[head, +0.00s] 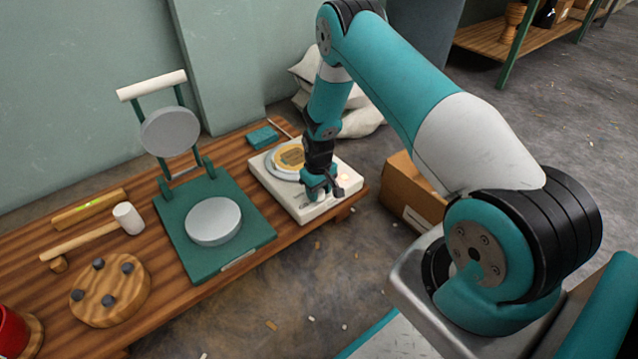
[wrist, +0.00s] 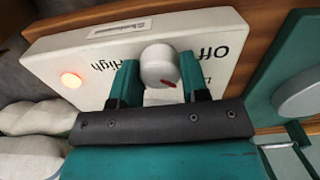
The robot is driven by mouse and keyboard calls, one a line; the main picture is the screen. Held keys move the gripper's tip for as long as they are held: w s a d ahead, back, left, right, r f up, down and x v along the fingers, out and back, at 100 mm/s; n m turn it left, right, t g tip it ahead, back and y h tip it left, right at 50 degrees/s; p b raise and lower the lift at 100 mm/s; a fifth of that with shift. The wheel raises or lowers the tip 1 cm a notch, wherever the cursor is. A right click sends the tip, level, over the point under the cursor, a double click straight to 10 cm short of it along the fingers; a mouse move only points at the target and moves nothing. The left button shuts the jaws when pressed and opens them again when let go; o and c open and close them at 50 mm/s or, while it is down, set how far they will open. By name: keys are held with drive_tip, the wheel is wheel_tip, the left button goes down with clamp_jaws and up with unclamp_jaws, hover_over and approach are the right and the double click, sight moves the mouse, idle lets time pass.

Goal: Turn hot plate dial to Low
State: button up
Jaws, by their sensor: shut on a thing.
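The hot plate (head: 262,172) is a white box on the right end of the wooden bench in the head view, with a pan or plate holding something tan on top. Its panel (wrist: 75,48) fills the middle of the wrist view. My gripper (wrist: 159,76) is shut on the dial, one finger at each side. In the head view my gripper (head: 321,186) hides the dial.
A round indicator light (wrist: 71,79) glows orange-red on the panel. A green press (head: 205,240) with a raised round plate stands left of the hot plate. A mallet (head: 128,218) lies farther left. A cardboard box (head: 408,195) sits on the floor to the right.

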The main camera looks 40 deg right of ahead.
sight(319, 191)
drive_tip(key=shift+m+p, duration=0.85)
drive_tip(key=shift+m, duration=0.65)
drive_tip(key=o, duration=0.9)
drive_tip(key=shift+r, duration=0.1)
wheel_tip(319, 191, up, 17)
drive_tip(key=p, duration=0.7)
drive_tip(key=shift+r, duration=0.1)
